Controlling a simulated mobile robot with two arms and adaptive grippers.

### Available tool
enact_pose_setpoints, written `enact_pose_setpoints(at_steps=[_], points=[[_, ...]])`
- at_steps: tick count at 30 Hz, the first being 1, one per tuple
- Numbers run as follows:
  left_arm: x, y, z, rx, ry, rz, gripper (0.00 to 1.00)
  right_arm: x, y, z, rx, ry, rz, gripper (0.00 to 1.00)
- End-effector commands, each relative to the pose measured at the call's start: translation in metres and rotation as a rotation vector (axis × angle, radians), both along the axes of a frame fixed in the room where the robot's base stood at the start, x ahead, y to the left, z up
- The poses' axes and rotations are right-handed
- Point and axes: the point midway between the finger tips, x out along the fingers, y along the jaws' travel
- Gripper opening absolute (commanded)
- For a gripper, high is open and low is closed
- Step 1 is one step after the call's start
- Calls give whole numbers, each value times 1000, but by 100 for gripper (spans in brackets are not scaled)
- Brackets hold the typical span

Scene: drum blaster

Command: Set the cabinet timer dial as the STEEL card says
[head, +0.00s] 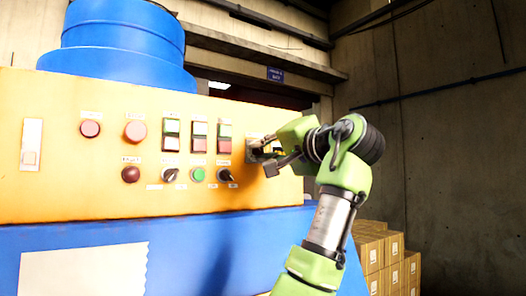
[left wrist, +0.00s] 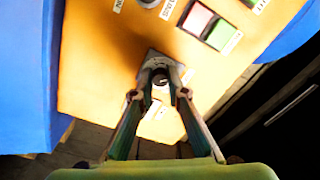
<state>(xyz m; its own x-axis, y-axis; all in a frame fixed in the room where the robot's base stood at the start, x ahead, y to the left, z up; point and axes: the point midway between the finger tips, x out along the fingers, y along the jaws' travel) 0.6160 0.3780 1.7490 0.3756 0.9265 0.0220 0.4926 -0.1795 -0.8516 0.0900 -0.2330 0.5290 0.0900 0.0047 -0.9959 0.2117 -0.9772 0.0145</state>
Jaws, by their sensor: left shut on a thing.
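The timer dial (left wrist: 161,80) is a small dark knob on a grey plate at the panel's edge in the left wrist view. My left gripper (left wrist: 160,76) has its fingertips closed around the knob from both sides. In the head view the left gripper (head: 264,158) reaches the right end of the orange cabinet panel (head: 70,190) and hides most of the dial. The dial's marks are too small or covered to read. No card marked STEEL can be made out. My right gripper is not in view.
Left of the gripper the panel carries red buttons (head: 135,131), a green button (head: 198,174), small black knobs (head: 224,175) and paired rocker switches (head: 224,138). A blue drum (head: 120,40) stands above. Cardboard boxes (head: 375,250) are stacked at the right.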

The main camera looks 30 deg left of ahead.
Motion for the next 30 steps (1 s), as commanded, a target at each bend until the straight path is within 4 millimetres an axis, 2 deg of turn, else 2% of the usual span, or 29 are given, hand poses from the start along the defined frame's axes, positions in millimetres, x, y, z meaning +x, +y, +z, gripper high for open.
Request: enact_pose_setpoints(at_steps=[1, 21, 22, 24, 30], points=[[1, 0, -5, -17, -7, 1, 0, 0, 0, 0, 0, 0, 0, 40], [2, 0, -7, -40, -61, 0, 0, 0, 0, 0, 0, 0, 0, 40], [2, 0, -7, -40, -61, 0, 19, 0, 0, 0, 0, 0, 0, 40], [2, 0, -6, -40, -61, 0, 31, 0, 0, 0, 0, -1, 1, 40], [1, 0, -4, -36, -64, 0, 31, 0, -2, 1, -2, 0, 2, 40]])
